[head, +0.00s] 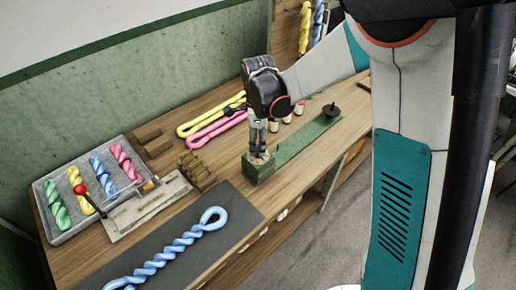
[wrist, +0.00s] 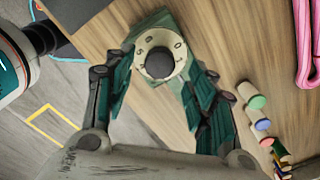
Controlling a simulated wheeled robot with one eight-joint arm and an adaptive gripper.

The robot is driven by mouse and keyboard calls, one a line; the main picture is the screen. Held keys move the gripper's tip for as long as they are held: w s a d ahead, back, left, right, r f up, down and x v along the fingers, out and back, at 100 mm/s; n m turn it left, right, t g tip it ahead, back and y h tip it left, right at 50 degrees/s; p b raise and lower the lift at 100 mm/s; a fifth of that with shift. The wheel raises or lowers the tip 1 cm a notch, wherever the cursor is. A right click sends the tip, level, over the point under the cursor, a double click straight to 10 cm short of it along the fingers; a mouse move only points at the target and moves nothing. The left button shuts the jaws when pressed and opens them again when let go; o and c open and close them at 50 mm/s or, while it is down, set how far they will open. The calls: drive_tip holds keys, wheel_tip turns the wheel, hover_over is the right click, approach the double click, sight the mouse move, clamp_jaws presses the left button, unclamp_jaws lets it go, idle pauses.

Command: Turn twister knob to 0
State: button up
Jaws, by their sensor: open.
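The twister is a long green bench (head: 310,136) on the wooden table, with a green block (head: 258,170) at its near end. A pale round dial with dark marks (wrist: 142,45) sits on that block, with a dark round knob (wrist: 159,63) at its centre in the wrist view. The marks are too small to read surely, and I cannot tell where the knob points. My gripper (head: 258,148) points down over the block. In the wrist view its green fingers (wrist: 157,72) are open, one on each side of the knob; I cannot tell if they touch it.
A grey tray (head: 66,238) of coloured twisted skeins and a red-balled lever (head: 79,189) stand at left. A blue twisted skein (head: 165,258) lies on a dark mat in front. Yellow (head: 196,125) and pink (head: 207,135) skeins lie behind. Small spools (wrist: 257,102) stand beside the bench.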

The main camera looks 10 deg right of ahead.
sight(258, 152)
drive_tip(key=shift+f, duration=1.45)
drive_tip(key=c, duration=1.1)
